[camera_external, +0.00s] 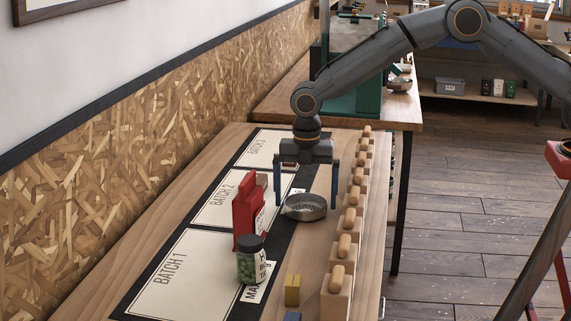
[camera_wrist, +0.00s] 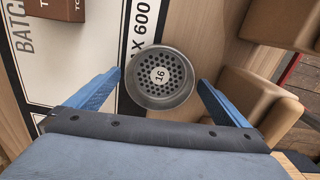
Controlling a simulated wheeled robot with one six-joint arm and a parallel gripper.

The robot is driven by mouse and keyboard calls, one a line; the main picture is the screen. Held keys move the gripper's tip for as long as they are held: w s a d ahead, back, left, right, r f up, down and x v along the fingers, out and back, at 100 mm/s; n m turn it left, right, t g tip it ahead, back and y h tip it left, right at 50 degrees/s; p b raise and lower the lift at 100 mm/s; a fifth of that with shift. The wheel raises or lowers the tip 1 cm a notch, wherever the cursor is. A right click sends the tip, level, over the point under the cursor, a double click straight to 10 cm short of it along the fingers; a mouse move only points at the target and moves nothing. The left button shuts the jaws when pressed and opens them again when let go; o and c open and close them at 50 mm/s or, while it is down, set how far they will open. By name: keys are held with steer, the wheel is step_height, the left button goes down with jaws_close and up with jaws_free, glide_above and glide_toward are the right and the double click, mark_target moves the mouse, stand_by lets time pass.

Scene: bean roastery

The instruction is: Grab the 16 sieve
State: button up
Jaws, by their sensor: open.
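The 16 sieve (camera_wrist: 159,78) is a round metal dish with a perforated bottom and a white label reading 16. In the wrist view it lies beyond and between my fingertips. In the external view the sieve (camera_external: 305,207) sits on the table at the right edge of the batch mat. My gripper (camera_external: 306,205) points down above it, with its blue fingers apart on either side. The gripper's fingers (camera_wrist: 157,82) also show in the wrist view, open and empty. I cannot tell the exact height of the fingertips over the table.
A red package (camera_external: 246,212) and a jar of green beans (camera_external: 251,262) stand left and in front of the sieve. Wooden blocks with rounded tops (camera_external: 349,220) line the right edge. A yellow block (camera_external: 292,290) lies nearer. The BATCH 1 area (camera_external: 185,280) is mostly clear.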

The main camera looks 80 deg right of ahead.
steer(key=c, duration=1)
steer(key=shift+r, duration=0.1)
